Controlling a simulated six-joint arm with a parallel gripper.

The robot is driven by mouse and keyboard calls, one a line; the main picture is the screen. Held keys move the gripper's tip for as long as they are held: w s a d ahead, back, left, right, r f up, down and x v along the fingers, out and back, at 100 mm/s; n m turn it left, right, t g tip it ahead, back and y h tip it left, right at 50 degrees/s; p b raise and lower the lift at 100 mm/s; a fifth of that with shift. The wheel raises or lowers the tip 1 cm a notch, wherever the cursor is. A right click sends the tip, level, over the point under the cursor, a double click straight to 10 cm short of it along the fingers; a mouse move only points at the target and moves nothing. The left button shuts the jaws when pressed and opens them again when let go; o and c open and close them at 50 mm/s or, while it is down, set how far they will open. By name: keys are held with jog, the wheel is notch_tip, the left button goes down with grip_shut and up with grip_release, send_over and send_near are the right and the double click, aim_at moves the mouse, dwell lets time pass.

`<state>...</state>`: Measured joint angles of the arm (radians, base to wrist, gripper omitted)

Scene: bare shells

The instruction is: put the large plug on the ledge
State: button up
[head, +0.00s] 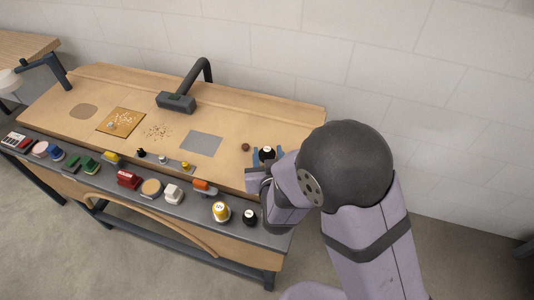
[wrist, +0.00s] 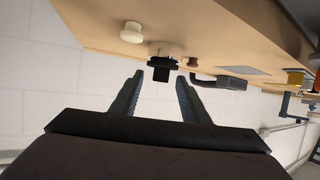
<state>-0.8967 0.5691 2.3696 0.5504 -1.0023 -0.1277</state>
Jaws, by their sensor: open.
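A black plug-like piece with short prongs (wrist: 162,63) shows in the wrist view, just ahead of and between my fingertips. I take it for the large plug. My gripper (wrist: 160,79) is open, its two dark fingers on either side of the black piece, with no grip visible. In the head view my gripper (head: 267,158) is at the bench's right end, with a dark piece (head: 267,151) between its blue fingers. My arm partly hides this area. The dark grey strip along the bench's front (head: 235,227) looks like the ledge.
A brown knob (head: 245,147) lies left of my gripper. A grey patch (head: 201,144) is bare. A pale round piece (wrist: 132,32) is near the plug.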

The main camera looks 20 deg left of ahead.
aim_at(267, 149)
jog(key=shift+x, duration=1.4)
jog(key=shift+c, duration=0.7)
jog(key=shift+s, duration=0.1)
grip_shut()
jog(key=shift+r, duration=5.05)
